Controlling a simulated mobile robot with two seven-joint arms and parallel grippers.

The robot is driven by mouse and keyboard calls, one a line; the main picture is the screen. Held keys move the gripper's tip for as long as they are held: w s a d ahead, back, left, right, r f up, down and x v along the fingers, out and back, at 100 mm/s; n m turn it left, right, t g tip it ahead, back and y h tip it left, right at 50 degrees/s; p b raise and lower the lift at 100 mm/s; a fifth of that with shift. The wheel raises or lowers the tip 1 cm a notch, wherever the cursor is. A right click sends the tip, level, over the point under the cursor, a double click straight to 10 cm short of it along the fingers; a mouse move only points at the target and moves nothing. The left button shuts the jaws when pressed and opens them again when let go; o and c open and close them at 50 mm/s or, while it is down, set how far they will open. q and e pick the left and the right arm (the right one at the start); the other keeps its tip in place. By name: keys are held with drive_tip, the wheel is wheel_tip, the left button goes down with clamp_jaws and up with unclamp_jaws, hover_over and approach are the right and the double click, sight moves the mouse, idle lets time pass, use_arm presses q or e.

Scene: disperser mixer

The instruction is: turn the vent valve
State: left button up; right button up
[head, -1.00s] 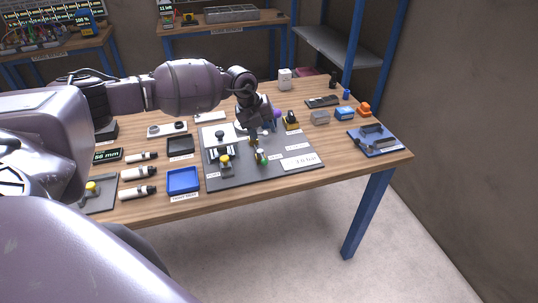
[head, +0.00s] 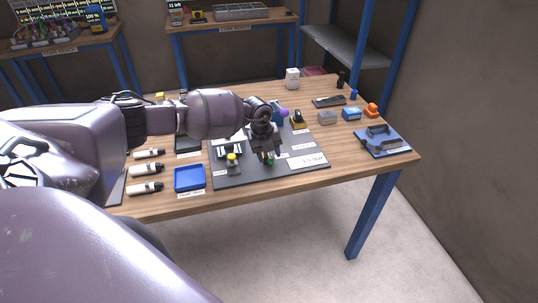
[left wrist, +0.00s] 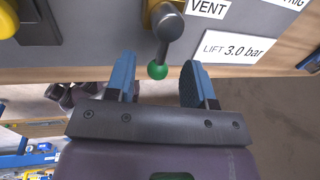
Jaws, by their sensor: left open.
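The vent valve shows in the left wrist view as a yellow body with a grey lever (left wrist: 169,28) ending in a green ball (left wrist: 157,71). A VENT label (left wrist: 208,8) is beside it. My left gripper (left wrist: 155,85) is open, with its two blue-sided fingers on either side of the lever's green end, apart from it. In the head view my left gripper (head: 266,150) is over the dark panel (head: 250,178), and only the green tip (head: 269,161) of the valve shows below it. My right gripper is not in view.
A white plate reading LIFT 3.0 bar (left wrist: 236,47) is right of the valve. A yellow knob (head: 232,157) stands on the panel to the left. A blue tray (head: 189,178) and several white cylinders are farther left.

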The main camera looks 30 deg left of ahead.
use_arm(q)
drive_tip(key=shift+w+d+f, duration=0.1)
drive_tip(key=shift+f, duration=0.45)
drive_tip(key=c, duration=0.9)
